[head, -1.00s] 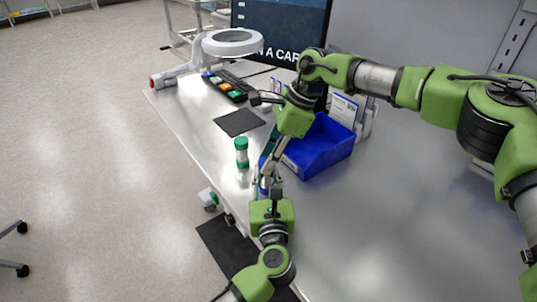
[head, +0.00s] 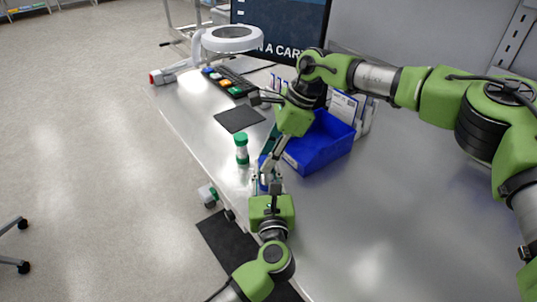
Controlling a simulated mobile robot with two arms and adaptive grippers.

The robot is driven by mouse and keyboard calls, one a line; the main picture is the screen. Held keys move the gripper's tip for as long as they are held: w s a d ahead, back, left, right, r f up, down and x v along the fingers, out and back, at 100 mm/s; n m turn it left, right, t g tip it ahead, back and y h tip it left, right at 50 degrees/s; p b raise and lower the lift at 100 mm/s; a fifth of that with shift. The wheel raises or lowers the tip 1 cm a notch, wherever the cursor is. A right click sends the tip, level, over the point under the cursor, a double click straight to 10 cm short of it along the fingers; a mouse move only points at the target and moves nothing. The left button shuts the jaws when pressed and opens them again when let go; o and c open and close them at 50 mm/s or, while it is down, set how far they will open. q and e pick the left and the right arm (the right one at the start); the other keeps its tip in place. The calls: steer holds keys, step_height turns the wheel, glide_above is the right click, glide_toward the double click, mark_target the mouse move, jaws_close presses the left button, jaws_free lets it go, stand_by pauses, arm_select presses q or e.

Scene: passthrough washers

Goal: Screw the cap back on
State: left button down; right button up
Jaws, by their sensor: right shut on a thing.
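My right gripper (head: 267,170) reaches down from the upper right, its jaws shut on a small blue thing (head: 264,186) near the table's front edge. My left gripper (head: 266,184) comes up from below and meets it at the same spot. The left jaws are partly hidden, and I cannot tell whether they grip. The thing between the grippers is too small and covered to tell cap from container. A white bottle with a green cap (head: 241,140) stands upright on the table, just left of the grippers and apart from them.
A dark mat (head: 239,119), a keypad with coloured keys (head: 229,82) and a ring lamp (head: 233,39) are farther back by a monitor (head: 284,28). The grey table (head: 400,220) is clear at the right.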

steer(key=shift+f, duration=0.3)
steer(key=shift+s+f, duration=0.1)
steer(key=shift+f, duration=0.05)
steer(key=shift+c, duration=0.5)
steer(key=shift+d+f, duration=0.1)
steer(key=shift+r, duration=0.4)
steer(key=shift+r, duration=0.25)
steer(key=shift+f, duration=0.7)
steer(key=shift+c, duration=0.4)
